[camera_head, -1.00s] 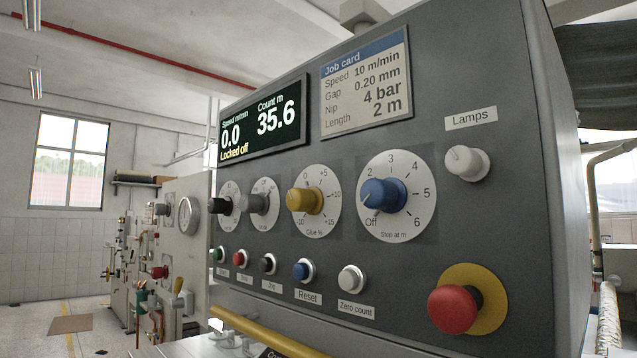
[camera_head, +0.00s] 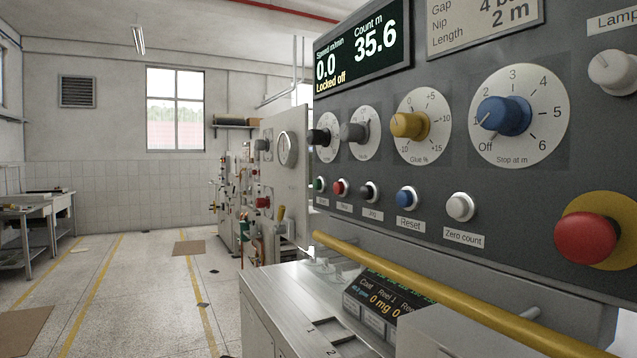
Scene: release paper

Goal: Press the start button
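The green button (camera_head: 320,185), at the left end of the button row on the grey control panel (camera_head: 420,165), is the likely start button. Its label is too small to read. To its right are a red button (camera_head: 340,187), a black button (camera_head: 369,191), a blue Reset button (camera_head: 405,197) and a white Zero count button (camera_head: 459,207). The display (camera_head: 362,50) reads speed 0.0, count 35.6 and "Locked off". Neither of my grippers is in view.
A yellow rail (camera_head: 430,290) runs below the panel. A large red mushroom button (camera_head: 587,238) juts out at right. Black, grey, yellow and blue knobs sit above the buttons. A metal cabinet (camera_head: 285,290) stands below. The floor at left is mostly open.

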